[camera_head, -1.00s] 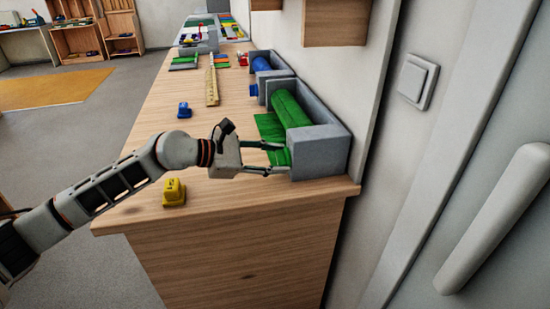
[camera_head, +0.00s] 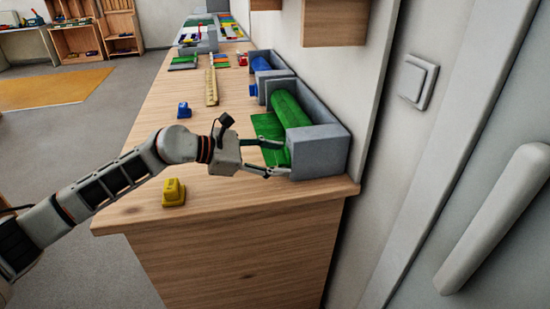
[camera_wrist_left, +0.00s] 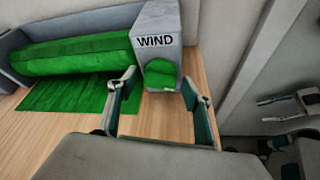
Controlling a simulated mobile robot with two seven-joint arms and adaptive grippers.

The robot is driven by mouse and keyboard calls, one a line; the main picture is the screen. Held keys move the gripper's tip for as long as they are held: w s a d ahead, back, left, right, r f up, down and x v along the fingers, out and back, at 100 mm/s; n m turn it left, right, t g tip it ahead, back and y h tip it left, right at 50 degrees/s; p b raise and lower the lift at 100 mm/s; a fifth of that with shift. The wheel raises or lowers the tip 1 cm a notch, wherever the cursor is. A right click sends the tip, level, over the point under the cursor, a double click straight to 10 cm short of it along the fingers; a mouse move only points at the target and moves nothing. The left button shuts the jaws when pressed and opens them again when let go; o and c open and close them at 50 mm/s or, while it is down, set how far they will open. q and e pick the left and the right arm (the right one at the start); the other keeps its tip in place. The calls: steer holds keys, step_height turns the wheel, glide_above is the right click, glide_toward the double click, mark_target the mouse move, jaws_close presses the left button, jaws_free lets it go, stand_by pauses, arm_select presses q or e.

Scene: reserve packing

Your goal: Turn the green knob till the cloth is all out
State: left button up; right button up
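The green knob (camera_wrist_left: 163,76) is on the end face of a grey box (camera_head: 322,152) marked WIND in the left wrist view. The green cloth is wound on a roll (camera_head: 290,109) in this box. A flat length of green cloth (camera_head: 268,127) lies on the table in front of it. My left gripper (camera_head: 283,157) is open at the box's near end. In the left wrist view its fingers (camera_wrist_left: 160,90) stand apart on either side of the knob, with no clear contact. The knob is hidden in the head view. My right gripper (camera_wrist_left: 264,110) appears far right in the wrist view, open and empty.
A second grey box with a blue roll (camera_head: 261,65) stands behind. A wall with a switch (camera_head: 417,81) is close on the right.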

arm_select(q)
steer(key=shift+a, duration=0.2)
steer(key=v, duration=1.1)
steer(key=shift+s+a+r, duration=0.2)
steer(key=shift+a, duration=0.1)
